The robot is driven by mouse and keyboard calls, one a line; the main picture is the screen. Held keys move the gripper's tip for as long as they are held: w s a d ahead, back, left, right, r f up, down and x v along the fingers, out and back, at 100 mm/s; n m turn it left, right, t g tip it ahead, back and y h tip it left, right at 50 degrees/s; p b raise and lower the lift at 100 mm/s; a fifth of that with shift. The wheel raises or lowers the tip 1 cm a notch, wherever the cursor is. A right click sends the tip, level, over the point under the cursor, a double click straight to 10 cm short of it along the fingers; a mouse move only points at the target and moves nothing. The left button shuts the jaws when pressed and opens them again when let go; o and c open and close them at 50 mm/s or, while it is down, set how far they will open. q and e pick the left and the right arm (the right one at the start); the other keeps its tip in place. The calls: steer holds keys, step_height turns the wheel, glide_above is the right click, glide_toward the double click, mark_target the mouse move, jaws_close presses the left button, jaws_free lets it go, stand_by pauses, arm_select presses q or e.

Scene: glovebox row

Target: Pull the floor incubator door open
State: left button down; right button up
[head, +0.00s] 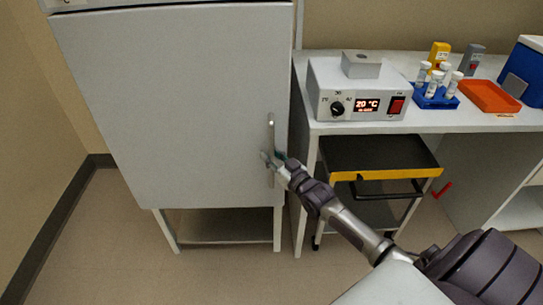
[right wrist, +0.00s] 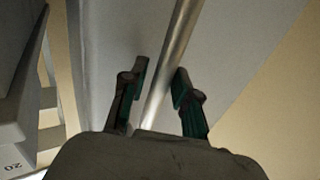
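The floor incubator's pale grey door (head: 180,100) fills the left of the head view and looks shut. Its upright metal bar handle (head: 271,130) is near the door's right edge. My right gripper (head: 272,157) is at the lower part of this handle. In the right wrist view, the handle bar (right wrist: 175,50) runs between the two fingers of the right gripper (right wrist: 161,82). The fingers are apart, with a gap showing on each side of the bar. My left gripper is not in view.
A bench (head: 440,119) on the right holds a heater box (head: 357,90) reading 20 °C, a blue tube rack (head: 436,101) and an orange tray (head: 488,96). A black and yellow cart (head: 385,175) stands under it. Floor is clear at lower left (head: 100,250).

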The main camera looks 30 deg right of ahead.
jaws_close()
